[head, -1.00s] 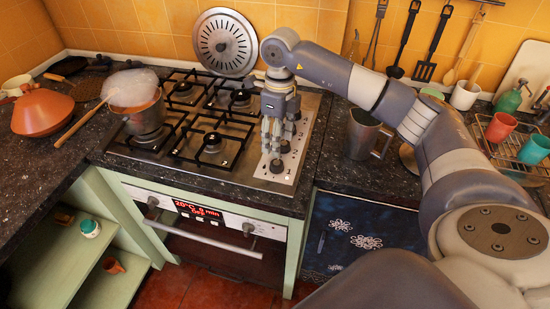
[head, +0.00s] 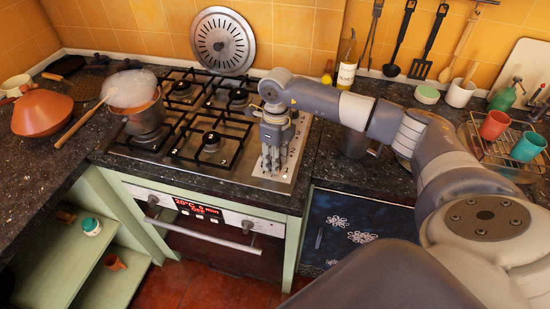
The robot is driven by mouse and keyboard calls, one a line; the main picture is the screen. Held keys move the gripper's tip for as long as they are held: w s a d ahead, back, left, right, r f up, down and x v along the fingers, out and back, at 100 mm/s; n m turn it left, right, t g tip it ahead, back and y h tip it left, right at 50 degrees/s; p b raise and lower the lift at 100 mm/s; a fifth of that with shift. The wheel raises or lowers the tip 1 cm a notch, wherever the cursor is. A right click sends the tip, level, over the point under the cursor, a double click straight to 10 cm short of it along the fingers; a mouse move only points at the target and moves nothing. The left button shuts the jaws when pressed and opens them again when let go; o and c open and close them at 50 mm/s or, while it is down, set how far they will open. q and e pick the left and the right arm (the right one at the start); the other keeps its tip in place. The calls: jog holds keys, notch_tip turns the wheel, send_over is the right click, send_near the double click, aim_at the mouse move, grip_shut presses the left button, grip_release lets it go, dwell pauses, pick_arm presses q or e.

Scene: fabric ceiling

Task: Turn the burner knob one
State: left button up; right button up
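The gas hob (head: 190,160) has a metal knob panel (head: 284,178) along its right side. My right gripper (head: 272,168) points straight down over the front part of this panel. Its fingertips are at or just above a burner knob. The gripper hides most of the knobs, so I cannot tell which knob it is over or whether it touches it. The fingers look close together, but their gap does not show clearly. My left gripper is not in view.
A pot (head: 145,122) with steam stands on the front left burner. An orange tagine (head: 42,112) and a wooden spoon (head: 80,124) lie left of the hob. A bottle (head: 347,64) and a white mug (head: 460,93) stand at the back right. A dish rack (head: 505,152) is at the right.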

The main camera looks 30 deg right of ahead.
jog(key=shift+c, duration=0.7)
jog(key=shift+f+n+b, duration=0.15)
jog(key=shift+n+b, duration=0.25)
jog(key=shift+b, duration=0.3)
jog(key=o, duration=1.1)
jog(key=r, duration=1.2)
jog(key=shift+w+d+r, duration=0.15)
jog(key=shift+d, duration=0.05)
